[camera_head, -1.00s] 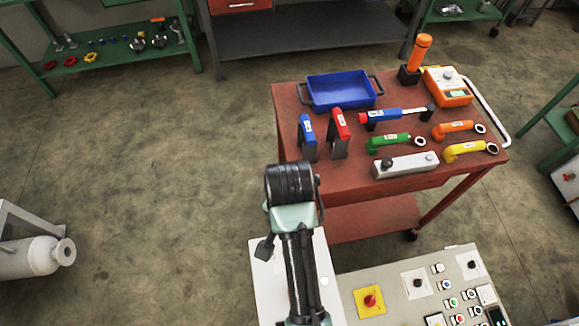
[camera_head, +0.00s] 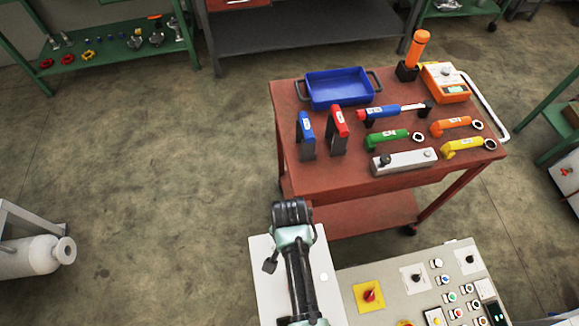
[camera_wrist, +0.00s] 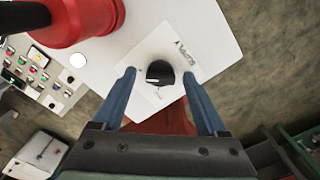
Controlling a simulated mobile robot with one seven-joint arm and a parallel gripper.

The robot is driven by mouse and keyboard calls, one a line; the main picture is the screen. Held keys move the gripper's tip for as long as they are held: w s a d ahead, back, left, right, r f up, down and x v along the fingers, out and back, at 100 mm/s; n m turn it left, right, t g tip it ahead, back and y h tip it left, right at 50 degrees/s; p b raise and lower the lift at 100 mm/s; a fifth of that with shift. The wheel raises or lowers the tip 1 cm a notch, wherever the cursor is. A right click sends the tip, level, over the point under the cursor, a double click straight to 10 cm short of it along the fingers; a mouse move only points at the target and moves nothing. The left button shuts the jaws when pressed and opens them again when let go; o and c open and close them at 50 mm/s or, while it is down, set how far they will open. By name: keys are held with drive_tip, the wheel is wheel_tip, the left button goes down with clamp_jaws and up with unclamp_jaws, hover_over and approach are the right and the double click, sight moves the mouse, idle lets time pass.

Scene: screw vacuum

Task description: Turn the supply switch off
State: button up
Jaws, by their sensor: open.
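In the wrist view, the supply switch is a black rotary knob (camera_wrist: 158,75) with a white mark on a white panel (camera_wrist: 225,45). My gripper (camera_wrist: 160,74) is open. Its two blue fingers point at the panel, one on each side of the knob, with visible gaps. I cannot tell how far above the panel the fingertips are. In the head view, my arm covers part of a white panel (camera_head: 262,285), and the gripper and knob are hidden there.
A large red cylindrical part (camera_wrist: 80,18) stands close by at upper left in the wrist view. A grey control panel (camera_head: 395,300) with knobs and buttons lies beside the arm. A red cart (camera_head: 290,110) with tools and a blue tray (camera_head: 340,88) stands beyond.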

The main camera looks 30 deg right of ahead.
clamp_jaws()
idle(0.4)
drive_tip(key=shift+n, duration=0.3)
drive_tip(key=n+p, duration=0.2)
drive_tip(key=n, duration=0.1)
drive_tip(key=shift+r+n, duration=0.1)
drive_tip(key=shift+n, duration=0.2)
drive_tip(key=n+p, duration=0.1)
drive_tip(key=n, duration=0.3)
drive_tip(key=shift+n, duration=0.3)
drive_tip(key=n+p, duration=0.1)
drive_tip(key=n, duration=0.3)
drive_tip(key=shift+n, duration=0.3)
drive_tip(key=shift+n+p, duration=0.4)
drive_tip(key=shift+n, duration=1.8)
